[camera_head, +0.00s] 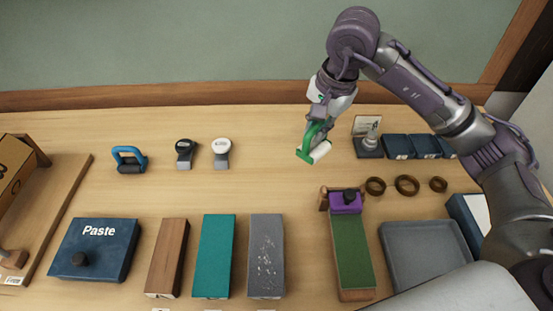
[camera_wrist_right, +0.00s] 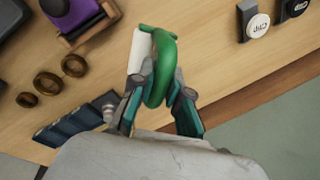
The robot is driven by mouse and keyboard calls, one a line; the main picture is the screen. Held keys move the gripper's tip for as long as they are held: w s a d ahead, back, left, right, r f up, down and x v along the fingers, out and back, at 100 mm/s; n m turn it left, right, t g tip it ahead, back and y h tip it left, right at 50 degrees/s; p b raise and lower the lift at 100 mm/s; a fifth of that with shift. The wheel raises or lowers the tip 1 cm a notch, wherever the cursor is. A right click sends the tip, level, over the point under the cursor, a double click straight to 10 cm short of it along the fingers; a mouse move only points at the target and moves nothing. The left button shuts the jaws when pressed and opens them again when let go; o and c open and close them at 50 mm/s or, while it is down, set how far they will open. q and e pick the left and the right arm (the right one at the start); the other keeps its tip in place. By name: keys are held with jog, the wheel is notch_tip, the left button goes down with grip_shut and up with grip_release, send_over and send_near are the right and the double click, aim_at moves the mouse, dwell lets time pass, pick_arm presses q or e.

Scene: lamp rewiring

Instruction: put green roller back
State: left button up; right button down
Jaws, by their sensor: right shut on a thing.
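The green roller (camera_head: 309,146) has a curved green handle and a white roller part. It is held above the wooden table in the head view, right of the middle. My right gripper (camera_head: 321,117) is shut on its green handle. In the right wrist view the green roller (camera_wrist_right: 163,65) sits between the fingers of my right gripper (camera_wrist_right: 165,100), with the white part at its left. A blue roller (camera_head: 129,159) stands on the table at the back left. My left gripper is not in view.
Two stamps, one black (camera_head: 184,152) and one white (camera_head: 222,150), stand right of the blue roller. A paste box (camera_head: 95,250), several blocks and a green-topped board (camera_head: 350,250) lie in front. Rings (camera_head: 406,184) and a grey tray (camera_head: 425,250) are at the right. Table between blue roller and paste box is clear.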

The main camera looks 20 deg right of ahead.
jog(key=w+a+f+p, duration=0.1)
jog(key=w+f, duration=0.2)
jog(key=w+a+f+p, duration=0.2)
jog(key=w+f, duration=0.1)
jog(key=w+a+f+p, duration=0.2)
jog(key=w+f, duration=0.1)
jog(key=w, duration=0.1)
jog(key=shift+f, duration=0.4)
jog(key=shift+w+d+f, duration=0.1)
jog(key=shift+f, duration=0.25)
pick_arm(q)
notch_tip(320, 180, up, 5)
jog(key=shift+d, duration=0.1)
pick_arm(e)
jog(key=shift+f, duration=0.1)
jog(key=shift+f, duration=0.15)
jog(key=c, duration=1.1)
grip_release()
jog(key=shift+c, duration=0.2)
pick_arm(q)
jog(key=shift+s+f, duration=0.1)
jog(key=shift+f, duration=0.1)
